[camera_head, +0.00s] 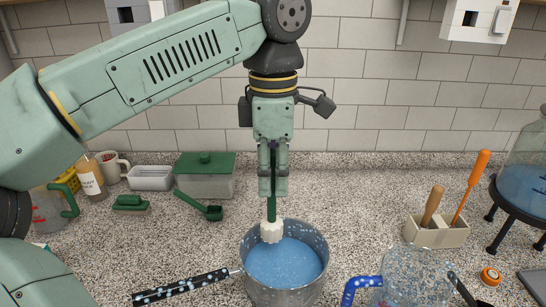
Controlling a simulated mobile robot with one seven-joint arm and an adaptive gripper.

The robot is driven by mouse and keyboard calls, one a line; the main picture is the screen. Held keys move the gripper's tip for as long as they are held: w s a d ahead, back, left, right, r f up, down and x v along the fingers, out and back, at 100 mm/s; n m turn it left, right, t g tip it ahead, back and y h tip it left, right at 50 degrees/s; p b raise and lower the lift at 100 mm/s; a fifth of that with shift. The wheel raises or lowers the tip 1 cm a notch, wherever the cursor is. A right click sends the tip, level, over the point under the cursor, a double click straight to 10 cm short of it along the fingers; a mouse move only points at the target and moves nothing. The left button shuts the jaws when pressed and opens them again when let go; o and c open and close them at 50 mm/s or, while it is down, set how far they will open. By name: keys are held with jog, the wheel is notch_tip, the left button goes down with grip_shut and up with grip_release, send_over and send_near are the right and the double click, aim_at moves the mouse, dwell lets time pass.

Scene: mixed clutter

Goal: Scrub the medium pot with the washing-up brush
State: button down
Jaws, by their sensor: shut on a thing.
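The pot (313,279) stands on the speckled counter at the front centre, with blue inside it and a black handle (180,288) pointing left. Pale spots cover its wall and handle. My gripper (272,190) points straight down above the pot's back part. It is shut on the green handle of the washing-up brush (271,231), which hangs upright. The brush's white head is at the back rim of the pot, over the blue inside. I cannot tell whether it touches the pot.
A spotted glass jug (415,278) with a blue handle stands close to the pot's right. A tool holder (436,234), an orange disc (491,276) and a glass vessel (525,160) on a black stand are further right. A green-lidded box (205,180) and green scoop-like tool (202,207) lie left.

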aim_at(274, 221)
jog(key=shift+s+f+b, duration=0.1)
jog(key=shift+f+b, duration=0.4)
jog(key=shift+f, duration=0.75)
jog(key=shift+f+b, duration=1.35)
jog(key=shift+f, duration=0.45)
jog(key=shift+f+b, duration=0.3)
jog(key=shift+f, duration=0.25)
